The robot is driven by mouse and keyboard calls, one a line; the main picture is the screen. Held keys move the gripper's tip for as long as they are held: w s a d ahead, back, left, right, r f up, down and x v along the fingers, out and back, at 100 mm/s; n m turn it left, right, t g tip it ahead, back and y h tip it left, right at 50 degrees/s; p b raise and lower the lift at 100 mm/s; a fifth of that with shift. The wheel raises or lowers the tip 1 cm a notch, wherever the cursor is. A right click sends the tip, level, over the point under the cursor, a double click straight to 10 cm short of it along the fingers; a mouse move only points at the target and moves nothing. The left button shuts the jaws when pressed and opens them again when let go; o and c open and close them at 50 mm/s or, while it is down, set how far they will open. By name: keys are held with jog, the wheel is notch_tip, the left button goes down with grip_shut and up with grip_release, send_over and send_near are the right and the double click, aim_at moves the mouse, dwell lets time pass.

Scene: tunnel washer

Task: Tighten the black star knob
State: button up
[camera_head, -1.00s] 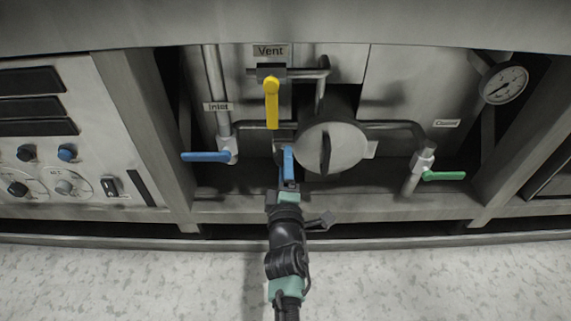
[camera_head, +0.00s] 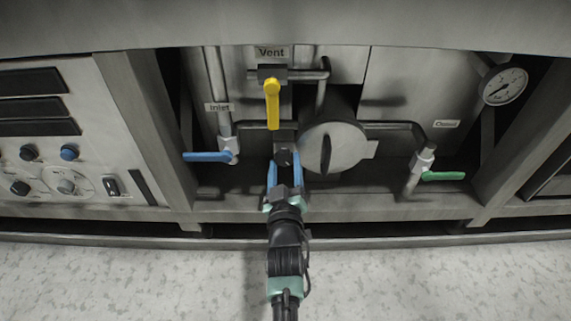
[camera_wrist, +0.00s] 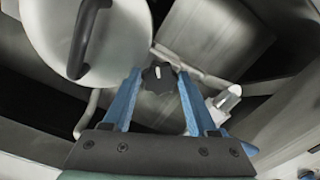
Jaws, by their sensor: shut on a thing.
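The black star knob (camera_head: 284,157) sits left of the round metal cover, below the yellow Vent lever. In the wrist view the knob (camera_wrist: 160,77) shows dark lobes and a small pale mark on its face. My gripper (camera_head: 285,163) reaches up from below, with one blue finger on each side of the knob. In the wrist view my gripper (camera_wrist: 159,80) is shut on the knob near the fingertips. The exact contact of each finger is hard to see. The knob's stem is hidden.
The round cover (camera_head: 345,145) with its dark handle stands close on the right. The yellow lever (camera_head: 272,104) hangs just above. A blue lever (camera_head: 207,157) is to the left and a green lever (camera_head: 443,176) to the right. A lower frame beam runs beneath.

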jog(key=m, duration=0.4)
jog(key=shift+p, duration=0.4)
jog(key=shift+a+m, duration=0.15)
jog(key=shift+m, duration=1.55)
jog(key=o, duration=1.4)
jog(key=shift+s, duration=0.1)
jog(key=s+p, duration=0.6)
jog(key=s, duration=0.6)
jog(key=shift+s, duration=0.35)
